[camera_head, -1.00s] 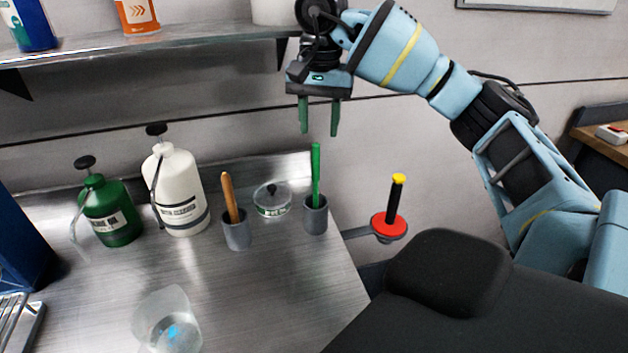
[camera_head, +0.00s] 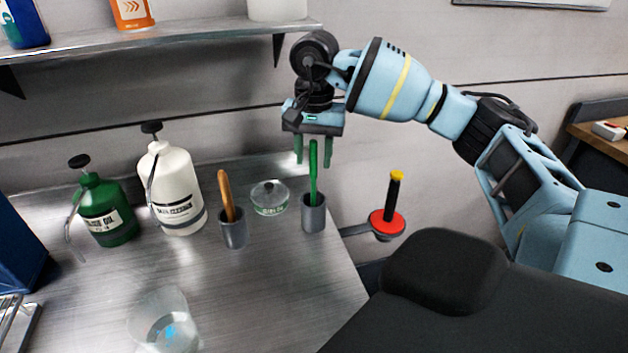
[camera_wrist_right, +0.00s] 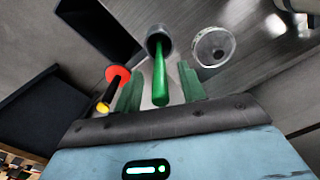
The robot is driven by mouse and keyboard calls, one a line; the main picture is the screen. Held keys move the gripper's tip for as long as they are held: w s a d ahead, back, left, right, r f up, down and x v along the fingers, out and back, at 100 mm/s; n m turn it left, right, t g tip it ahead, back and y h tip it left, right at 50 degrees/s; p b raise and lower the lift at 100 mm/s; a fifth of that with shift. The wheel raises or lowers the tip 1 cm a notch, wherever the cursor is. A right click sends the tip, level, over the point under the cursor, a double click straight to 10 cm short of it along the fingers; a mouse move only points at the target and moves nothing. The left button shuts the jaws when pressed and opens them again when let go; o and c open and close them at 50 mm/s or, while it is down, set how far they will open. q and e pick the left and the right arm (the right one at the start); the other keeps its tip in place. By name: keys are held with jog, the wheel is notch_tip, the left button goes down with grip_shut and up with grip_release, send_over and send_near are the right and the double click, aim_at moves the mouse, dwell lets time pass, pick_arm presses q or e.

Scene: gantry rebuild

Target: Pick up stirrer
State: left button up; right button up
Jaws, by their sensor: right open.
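A green rod-shaped stirrer (camera_head: 313,178) stands upright in a grey cup (camera_head: 314,217) near the right edge of the metal bench. A brown-handled stick (camera_head: 226,193) leans in a second grey cup (camera_head: 233,232) to its left. My right gripper (camera_head: 313,162) is open and points down, with its green fingers on either side of the green rod's upper end. In the right wrist view the green rod (camera_wrist_right: 160,80) lies between the two open fingers (camera_wrist_right: 160,67), apart from both. My left gripper is not in view.
A clear lidded dish (camera_head: 269,199) sits between the cups. White (camera_head: 172,190) and green (camera_head: 104,210) pump bottles stand left, and a clear beaker (camera_head: 163,322) at the front. A red disc with a black post (camera_head: 388,222) is right of the bench. A shelf (camera_head: 160,42) runs above.

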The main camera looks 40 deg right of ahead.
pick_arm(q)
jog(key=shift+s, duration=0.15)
pick_arm(e)
jog(key=shift+c, duration=0.4)
grip_shut()
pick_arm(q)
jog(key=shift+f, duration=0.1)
